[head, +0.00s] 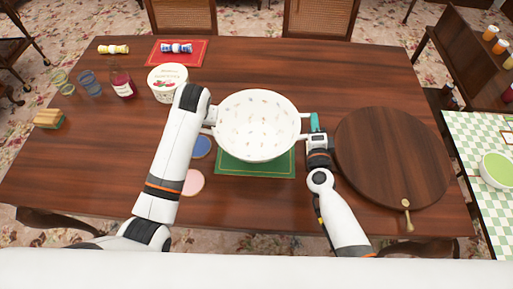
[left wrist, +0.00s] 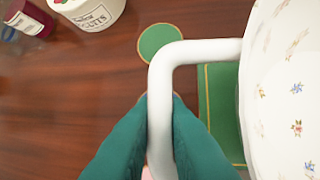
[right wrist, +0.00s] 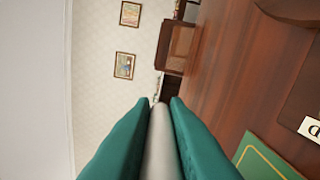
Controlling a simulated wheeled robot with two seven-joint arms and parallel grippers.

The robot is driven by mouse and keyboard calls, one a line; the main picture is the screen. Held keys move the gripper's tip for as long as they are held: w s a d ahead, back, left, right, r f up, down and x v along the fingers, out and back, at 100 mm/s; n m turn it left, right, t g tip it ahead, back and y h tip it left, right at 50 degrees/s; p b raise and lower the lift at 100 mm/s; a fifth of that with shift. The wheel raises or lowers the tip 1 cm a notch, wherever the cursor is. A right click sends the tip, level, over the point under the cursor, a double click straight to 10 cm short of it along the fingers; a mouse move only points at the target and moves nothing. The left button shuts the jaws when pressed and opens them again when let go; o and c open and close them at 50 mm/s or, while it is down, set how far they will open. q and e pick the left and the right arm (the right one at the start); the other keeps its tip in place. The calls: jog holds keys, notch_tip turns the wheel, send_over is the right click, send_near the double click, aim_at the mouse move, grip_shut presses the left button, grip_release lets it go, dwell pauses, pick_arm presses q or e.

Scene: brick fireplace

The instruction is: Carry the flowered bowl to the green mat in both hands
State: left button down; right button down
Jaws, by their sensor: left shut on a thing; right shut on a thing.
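The white flowered bowl (head: 256,122) is upright over the back part of the green mat (head: 255,170) in the head view. The mat's front strip shows; the rest is hidden. I cannot tell whether the bowl's base touches the mat. My left gripper (left wrist: 160,105) is shut on the bowl's white side handle (left wrist: 190,52); in the head view my arm mostly hides it. My right gripper (head: 313,122) is at the bowl's right side, shut on the other handle, which shows pale between the fingers in the right wrist view (right wrist: 161,135).
A round wooden board (head: 393,155) lies close right of my right gripper. A blue coaster (head: 201,147) and a pink coaster (head: 193,182) lie left of the mat. A white tub (head: 167,84) and a bottle (head: 122,82) stand back left. The table's left front is clear.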

pick_arm(q)
jog(key=shift+f, duration=0.1)
pick_arm(e)
jog(key=shift+f, duration=0.1)
